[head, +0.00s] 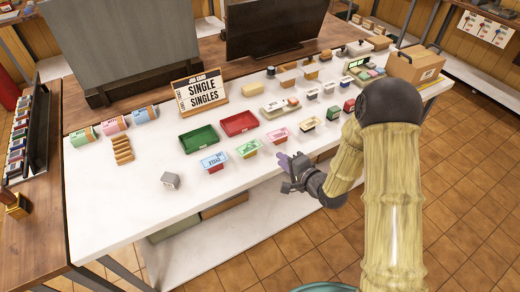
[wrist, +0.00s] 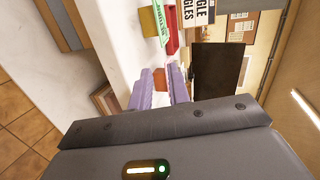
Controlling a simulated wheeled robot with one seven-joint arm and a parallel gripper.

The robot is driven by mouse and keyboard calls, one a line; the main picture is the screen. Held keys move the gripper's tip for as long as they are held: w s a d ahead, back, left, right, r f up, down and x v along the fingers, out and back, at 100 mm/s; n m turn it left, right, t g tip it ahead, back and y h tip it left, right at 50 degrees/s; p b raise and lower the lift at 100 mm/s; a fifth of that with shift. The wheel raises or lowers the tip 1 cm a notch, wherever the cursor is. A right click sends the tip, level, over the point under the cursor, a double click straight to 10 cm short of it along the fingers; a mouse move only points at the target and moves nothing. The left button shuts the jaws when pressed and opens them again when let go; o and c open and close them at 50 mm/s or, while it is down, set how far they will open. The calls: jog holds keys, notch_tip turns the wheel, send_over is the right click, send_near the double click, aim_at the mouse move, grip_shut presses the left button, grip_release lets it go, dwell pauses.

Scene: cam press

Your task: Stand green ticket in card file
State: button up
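A green ticket (head: 247,147) sits on a small yellow block on the white counter, between a blue ticket (head: 214,161) and a pink ticket (head: 278,135). It also shows in the wrist view as a pale green card (wrist: 159,22) at the top. My gripper (head: 284,161) is above the counter's front edge, to the right of and nearer than the green ticket. Its two purple fingers (wrist: 160,88) are apart with nothing held between them. I cannot tell for certain which object is the card file; a dark rack with several coloured cards (head: 20,140) stands at the far left.
A green tray (head: 199,139) and a red tray (head: 239,123) lie behind the tickets. A sign (head: 200,92), a dark monitor (head: 275,25) and a cardboard box (head: 415,65) stand farther back. A grey block (head: 170,180) sits at the front left, with bare counter around it.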

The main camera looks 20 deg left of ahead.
aim_at(260, 147)
jog(key=shift+s+a+y, duration=0.15)
jog(key=shift+a+y, duration=0.1)
jog(key=shift+y, duration=0.15)
jog(key=shift+b+x, duration=1.05)
jog(key=shift+x, duration=3.95)
jog(key=shift+f, duration=0.15)
grip_shut()
